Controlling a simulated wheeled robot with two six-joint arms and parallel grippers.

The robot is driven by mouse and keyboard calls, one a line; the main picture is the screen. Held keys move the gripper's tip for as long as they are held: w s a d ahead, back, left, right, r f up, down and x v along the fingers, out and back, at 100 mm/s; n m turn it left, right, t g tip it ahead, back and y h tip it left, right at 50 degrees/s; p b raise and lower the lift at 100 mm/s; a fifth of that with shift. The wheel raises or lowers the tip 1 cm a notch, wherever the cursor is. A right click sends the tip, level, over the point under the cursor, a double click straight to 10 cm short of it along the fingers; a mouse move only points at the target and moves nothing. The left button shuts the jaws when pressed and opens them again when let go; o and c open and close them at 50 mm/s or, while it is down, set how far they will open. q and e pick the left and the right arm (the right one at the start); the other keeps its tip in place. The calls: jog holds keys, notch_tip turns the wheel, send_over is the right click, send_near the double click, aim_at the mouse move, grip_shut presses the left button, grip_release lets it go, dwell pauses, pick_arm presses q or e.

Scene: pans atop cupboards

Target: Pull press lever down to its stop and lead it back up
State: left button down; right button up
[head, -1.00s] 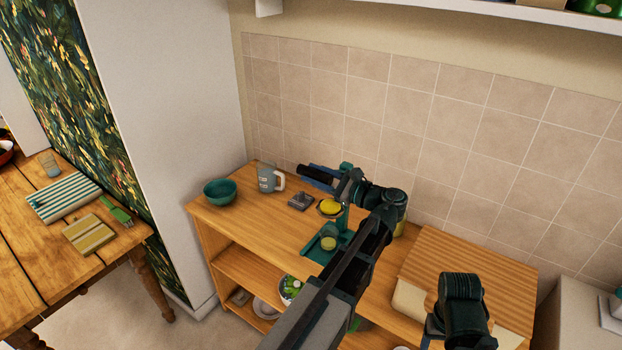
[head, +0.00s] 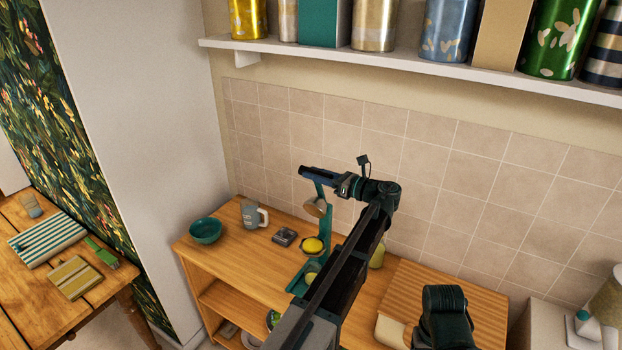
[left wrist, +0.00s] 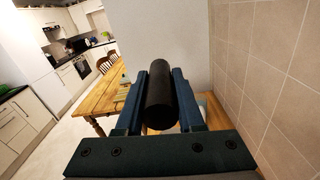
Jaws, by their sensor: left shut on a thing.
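The green press (head: 303,281) stands on the wooden cupboard top, partly hidden behind my left arm. A yellow piece, perhaps a lemon half (head: 312,245), sits in its cup. My right gripper is not visible; only a dark part of my right arm shows at the lower right.
A teal bowl (head: 205,230), a grey mug (head: 253,214) and a small dark box (head: 285,237) stand left of the press. A ridged wooden board (head: 440,295) lies to the right. A shelf (head: 420,70) with tins hangs above the tiled wall.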

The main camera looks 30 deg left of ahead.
pick_arm(q)
jog(key=shift+w+r, duration=0.15)
jog(key=shift+w, duration=0.3)
jog(key=c, duration=0.9)
grip_release()
jog(key=o, duration=0.4)
jog(key=shift+w, duration=0.15)
jog(key=shift+d, duration=0.1)
jog(key=d, duration=0.4)
jog(key=s+d, duration=0.1)
jog(key=d, duration=0.8)
jog(key=shift+s+d, duration=0.2)
jog(key=shift+d, duration=0.15)
